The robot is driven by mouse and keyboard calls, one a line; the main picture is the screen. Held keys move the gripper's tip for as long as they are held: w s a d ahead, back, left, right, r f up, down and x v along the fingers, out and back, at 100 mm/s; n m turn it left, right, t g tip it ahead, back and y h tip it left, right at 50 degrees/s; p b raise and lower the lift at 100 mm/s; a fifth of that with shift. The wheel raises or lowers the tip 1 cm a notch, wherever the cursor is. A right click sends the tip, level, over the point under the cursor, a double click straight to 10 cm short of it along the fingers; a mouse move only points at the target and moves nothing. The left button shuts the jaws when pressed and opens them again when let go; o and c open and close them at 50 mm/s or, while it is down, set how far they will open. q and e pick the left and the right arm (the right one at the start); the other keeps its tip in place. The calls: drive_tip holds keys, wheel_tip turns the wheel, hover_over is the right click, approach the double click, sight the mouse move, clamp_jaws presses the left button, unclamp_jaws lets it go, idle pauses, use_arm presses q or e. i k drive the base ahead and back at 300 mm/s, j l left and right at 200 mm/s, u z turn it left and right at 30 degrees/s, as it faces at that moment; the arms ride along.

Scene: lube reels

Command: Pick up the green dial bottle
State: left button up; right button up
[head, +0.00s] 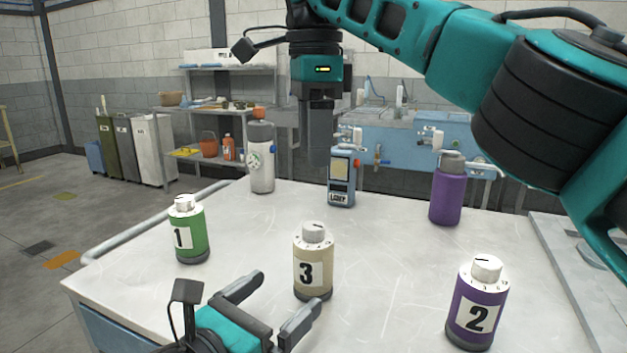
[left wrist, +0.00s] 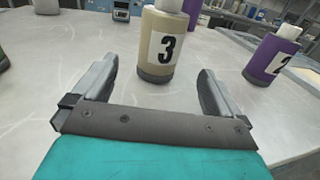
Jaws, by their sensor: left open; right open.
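The green dial bottle (head: 190,232), labelled 1 with a white dial on top, stands upright on the left part of the table. My left gripper (head: 270,305) is open and empty at the table's front, to the right of and nearer than the green bottle. In the left wrist view its fingers (left wrist: 158,90) point toward the beige bottle (left wrist: 163,45), labelled 3, which stands beyond them. Only a sliver of green (left wrist: 3,60) shows at that view's left edge. My right gripper (head: 318,135) hangs high over the back of the table, pointing down, open, with nothing seen in it.
The beige bottle (head: 313,265) stands mid-table, right of the green one. Purple bottle 2 (head: 476,312) is at the front right. A plain purple bottle (head: 447,195), a white canister (head: 261,160) and a blue-grey meter (head: 341,180) stand at the back. A rail (head: 150,225) edges the left side.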

sight(189, 229)
drive_tip(key=k+j, duration=1.25)
